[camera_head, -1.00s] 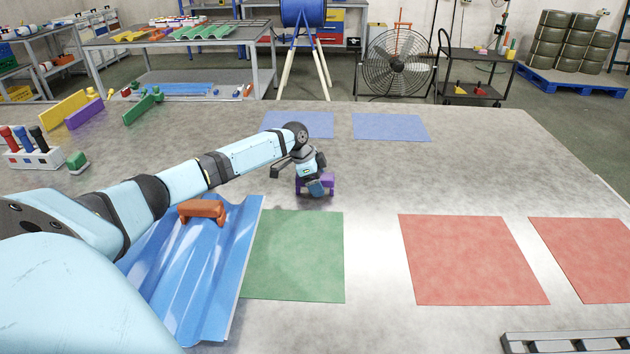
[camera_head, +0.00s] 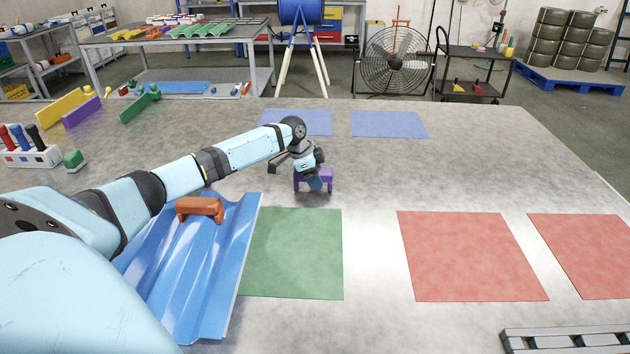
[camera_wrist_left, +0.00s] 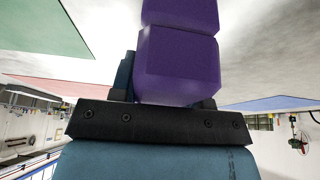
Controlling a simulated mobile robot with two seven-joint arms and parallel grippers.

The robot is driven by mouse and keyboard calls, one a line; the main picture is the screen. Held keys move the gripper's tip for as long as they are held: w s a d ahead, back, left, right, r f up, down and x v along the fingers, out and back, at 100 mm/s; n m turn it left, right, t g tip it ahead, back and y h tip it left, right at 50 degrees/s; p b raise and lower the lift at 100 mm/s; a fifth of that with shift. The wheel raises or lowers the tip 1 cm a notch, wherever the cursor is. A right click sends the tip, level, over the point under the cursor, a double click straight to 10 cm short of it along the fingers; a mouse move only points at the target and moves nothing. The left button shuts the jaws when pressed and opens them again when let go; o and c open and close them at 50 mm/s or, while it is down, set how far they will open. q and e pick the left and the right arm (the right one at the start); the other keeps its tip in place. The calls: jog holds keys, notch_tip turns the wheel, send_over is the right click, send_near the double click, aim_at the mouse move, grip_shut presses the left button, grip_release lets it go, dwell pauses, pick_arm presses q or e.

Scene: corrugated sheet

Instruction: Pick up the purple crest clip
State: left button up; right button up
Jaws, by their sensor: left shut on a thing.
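The purple crest clip (camera_head: 327,176) is at the end of my left arm, behind the green square, in the head view. My left gripper (camera_head: 315,182) is shut on it and partly hides it. In the left wrist view the clip (camera_wrist_left: 178,65) fills the upper middle, held at the dark jaw base. Whether the clip touches the table is hard to tell. My right gripper is in neither view.
A blue corrugated sheet (camera_head: 190,270) with an orange clip (camera_head: 200,207) on it lies at the left. A green square (camera_head: 293,255), red squares (camera_head: 470,256) and blue squares (camera_head: 388,125) mark the table.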

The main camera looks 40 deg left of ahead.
pick_arm(q)
notch_tip(320, 180, up, 20)
jog(key=p, duration=0.2)
jog(key=shift+p, duration=0.3)
